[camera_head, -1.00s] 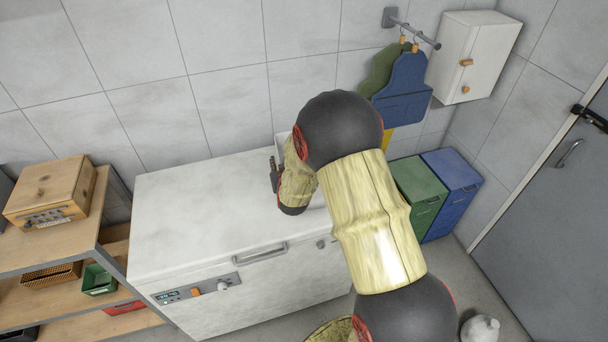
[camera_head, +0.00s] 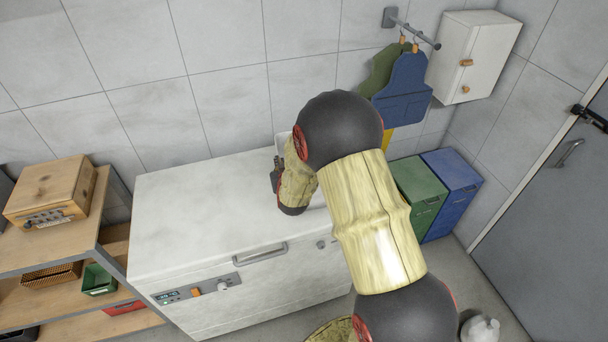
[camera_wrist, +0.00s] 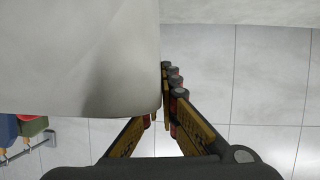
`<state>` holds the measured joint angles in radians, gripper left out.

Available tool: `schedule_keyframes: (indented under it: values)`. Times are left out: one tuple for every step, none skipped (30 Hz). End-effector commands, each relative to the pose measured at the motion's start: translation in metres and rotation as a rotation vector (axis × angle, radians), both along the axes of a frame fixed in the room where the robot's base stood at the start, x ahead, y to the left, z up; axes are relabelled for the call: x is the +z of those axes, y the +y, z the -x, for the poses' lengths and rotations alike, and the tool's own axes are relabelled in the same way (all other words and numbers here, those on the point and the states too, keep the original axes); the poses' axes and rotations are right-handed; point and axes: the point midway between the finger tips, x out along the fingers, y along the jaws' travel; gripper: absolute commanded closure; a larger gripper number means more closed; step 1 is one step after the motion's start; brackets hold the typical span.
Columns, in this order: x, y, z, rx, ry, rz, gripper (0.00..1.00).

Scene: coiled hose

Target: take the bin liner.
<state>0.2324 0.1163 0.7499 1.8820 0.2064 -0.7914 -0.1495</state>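I cannot surely make out the bin liner in either view. A large pale, smooth thing (camera_wrist: 75,55) with a rounded lower corner fills the upper left of the wrist view, very close to the camera; I cannot tell whether it is the liner. My gripper (camera_wrist: 168,95) reaches up beside its right edge. The right finger shows along that edge, and the left finger passes out of sight behind it. Whether the fingers grip it is not clear. In the head view my gripper (camera_head: 277,174) is over the white chest's back right part, largely hidden by my arm. A pale upright edge (camera_head: 281,141) shows behind it.
The white chest (camera_head: 205,215) has a clear left top. A wooden shelf unit (camera_head: 60,245) stands left. Green (camera_head: 416,190) and blue bins (camera_head: 452,180) stand right, below hanging aprons (camera_head: 405,90). A white rounded object (camera_head: 480,328) lies on the floor near the grey door (camera_head: 550,210).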

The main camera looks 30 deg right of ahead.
Motion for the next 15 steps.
schedule_keyframes:
  values:
    - [0.000,0.000,0.000,0.000,0.000,0.000,1.00]
    - [0.000,0.000,0.000,0.000,-0.001,0.000,1.00]
    - [0.001,0.000,0.000,0.000,-0.001,0.000,1.00]
    - [0.001,0.000,0.000,0.000,-0.001,0.000,1.00]
    - [0.002,0.000,0.000,0.000,-0.001,0.000,1.00]
    - [0.003,0.000,0.000,0.000,-0.001,0.000,1.00]
    - [0.004,0.000,0.000,0.000,-0.001,0.000,1.00]
    - [0.006,0.000,0.000,0.000,-0.002,0.001,1.00]
    - [0.009,0.000,0.000,0.000,-0.002,0.001,1.00]
    - [0.011,0.000,0.000,0.000,-0.002,0.001,1.00]
    - [0.013,0.000,0.000,0.000,-0.002,0.001,1.00]
    - [0.016,0.000,0.000,0.000,-0.001,0.000,1.00]
    - [0.018,0.000,0.000,0.000,-0.001,0.000,1.00]
    - [0.020,0.000,0.000,0.000,-0.001,0.000,1.00]
    - [0.023,0.000,0.000,0.000,-0.001,0.000,1.00]
